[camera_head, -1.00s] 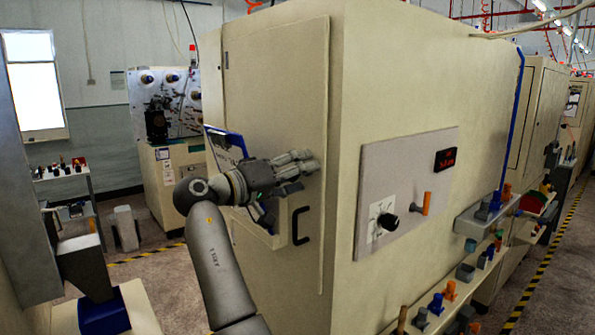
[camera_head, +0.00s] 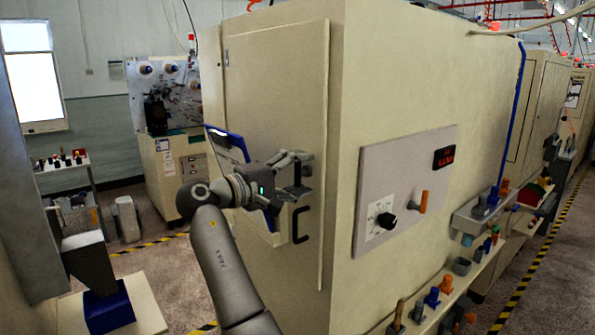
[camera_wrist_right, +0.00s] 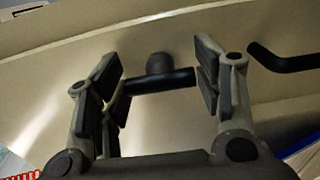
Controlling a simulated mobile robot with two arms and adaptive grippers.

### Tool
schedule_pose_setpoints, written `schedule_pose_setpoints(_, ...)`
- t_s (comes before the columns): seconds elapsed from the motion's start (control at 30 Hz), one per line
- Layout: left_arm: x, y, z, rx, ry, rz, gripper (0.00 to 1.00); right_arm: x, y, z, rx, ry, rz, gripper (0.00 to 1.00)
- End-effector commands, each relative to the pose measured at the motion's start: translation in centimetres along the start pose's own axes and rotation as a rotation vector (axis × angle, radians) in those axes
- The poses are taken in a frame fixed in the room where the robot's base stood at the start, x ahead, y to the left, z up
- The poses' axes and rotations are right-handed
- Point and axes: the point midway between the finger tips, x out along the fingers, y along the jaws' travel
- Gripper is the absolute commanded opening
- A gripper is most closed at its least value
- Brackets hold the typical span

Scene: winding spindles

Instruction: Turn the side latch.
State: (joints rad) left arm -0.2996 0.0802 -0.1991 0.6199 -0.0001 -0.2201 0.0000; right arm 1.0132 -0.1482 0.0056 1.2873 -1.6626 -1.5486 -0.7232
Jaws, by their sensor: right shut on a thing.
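The side latch (camera_wrist_right: 160,81), a black T-shaped knob with a short crossbar, stands out from the cream door panel in the right wrist view. My right gripper (camera_wrist_right: 160,85) has one finger pad at each end of the crossbar and is shut on it lengthwise. In the head view my right gripper (camera_head: 301,174) is at the cabinet door (camera_head: 275,85), above the black pull handle (camera_head: 301,225). The latch is not clearly made out there, behind the fingers. My left gripper is not in view.
The pull handle also shows at the right of the wrist view (camera_wrist_right: 283,61). A blue-edged panel (camera_head: 228,143) is left of my wrist. Around the corner, the control panel (camera_head: 405,190) has a black dial and an orange lever. Floor shows at left.

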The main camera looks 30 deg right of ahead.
Motion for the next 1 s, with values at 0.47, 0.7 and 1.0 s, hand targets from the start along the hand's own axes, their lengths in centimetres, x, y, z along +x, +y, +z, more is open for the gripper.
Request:
schedule_pose_setpoints(0.47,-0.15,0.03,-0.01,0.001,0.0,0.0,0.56,0.04,-0.02,0.01,-0.026,0.0,0.0,0.36)
schedule_pose_setpoints(0.7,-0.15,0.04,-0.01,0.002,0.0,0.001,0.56,0.03,-0.02,0.0,-0.025,0.0,0.0,0.8)
schedule_pose_setpoints(1.0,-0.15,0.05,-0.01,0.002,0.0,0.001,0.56,0.01,-0.01,0.0,-0.024,0.0,0.0,0.85)
